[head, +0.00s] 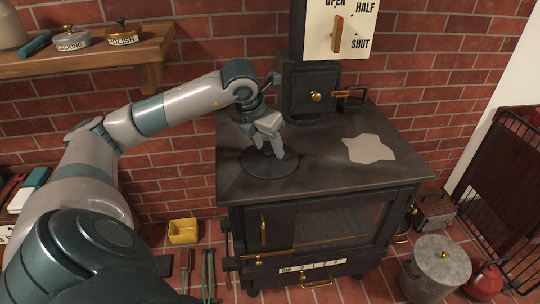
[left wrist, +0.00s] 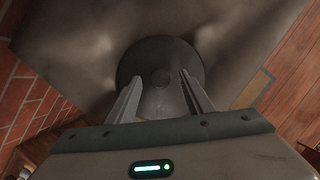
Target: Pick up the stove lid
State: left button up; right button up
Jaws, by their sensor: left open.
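The stove lid is a round dark disc (head: 262,168) lying flat on the stove top, toward its left side. In the left wrist view the lid (left wrist: 160,52) shows a smaller round mark or knob at its middle. My left gripper (head: 268,152) points down over the lid, its fingers apart. In the left wrist view the open fingers (left wrist: 157,88) reach over the lid's near part, with nothing between them but the lid's surface below. I cannot tell whether the fingertips touch it. My right gripper is not in view.
The black stove (head: 330,220) stands against a brick wall. A pale grey patch (head: 368,149) lies on its top at the right. The flue with an OPEN/HALF/SHUT plate (head: 341,28) rises behind. A wooden shelf (head: 90,55) is at upper left. A yellow box (head: 184,231) and metal bin (head: 436,268) stand on the floor.

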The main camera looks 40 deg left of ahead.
pick_arm(q)
jog(key=shift+w+f, duration=0.2)
jog(key=shift+f, duration=0.3)
grip_shut()
jog(key=shift+r, duration=0.1)
